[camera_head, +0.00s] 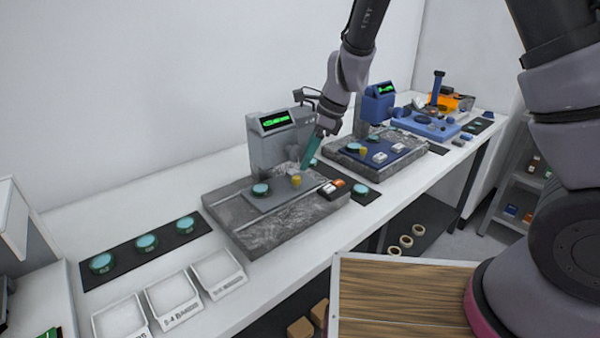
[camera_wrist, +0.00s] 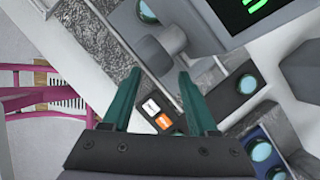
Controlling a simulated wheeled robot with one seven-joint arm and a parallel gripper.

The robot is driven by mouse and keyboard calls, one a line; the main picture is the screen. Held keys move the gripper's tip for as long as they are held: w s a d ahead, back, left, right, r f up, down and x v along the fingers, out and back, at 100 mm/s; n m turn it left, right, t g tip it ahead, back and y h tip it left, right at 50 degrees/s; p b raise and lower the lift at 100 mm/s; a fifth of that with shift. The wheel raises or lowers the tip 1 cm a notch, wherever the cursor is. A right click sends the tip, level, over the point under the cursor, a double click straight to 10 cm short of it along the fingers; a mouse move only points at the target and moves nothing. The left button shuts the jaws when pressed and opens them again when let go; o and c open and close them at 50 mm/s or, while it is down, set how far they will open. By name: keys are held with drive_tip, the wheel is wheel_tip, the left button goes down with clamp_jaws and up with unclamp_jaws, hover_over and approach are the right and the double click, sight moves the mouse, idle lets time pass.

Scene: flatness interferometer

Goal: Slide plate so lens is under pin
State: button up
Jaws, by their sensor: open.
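A grey sliding plate (camera_head: 283,198) lies on a speckled stone base (camera_head: 262,238) below the grey instrument with a green display (camera_head: 275,121). A teal round lens (camera_head: 261,190) sits on the plate's left part, and a yellow knob (camera_head: 296,181) stands to its right. In the wrist view a lens (camera_wrist: 147,12) shows at the top, left of a grey rounded instrument part (camera_wrist: 170,40). I cannot make out the pin's tip, so the lens's place relative to it is unclear. My gripper (camera_head: 308,163) is above the plate's right side, its teal fingers (camera_wrist: 159,72) apart with nothing held.
A lens (camera_head: 361,189) lies on a dark mat beyond. A blue instrument (camera_head: 380,101) stands further right. White trays (camera_head: 217,273) and a mat with lenses (camera_head: 147,243) are at left.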

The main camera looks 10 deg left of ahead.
sight(296, 177)
drive_tip(key=x, duration=0.6)
drive_tip(key=shift+f, duration=0.1)
clamp_jaws()
drive_tip(key=shift+w, duration=0.1)
idle(1.2)
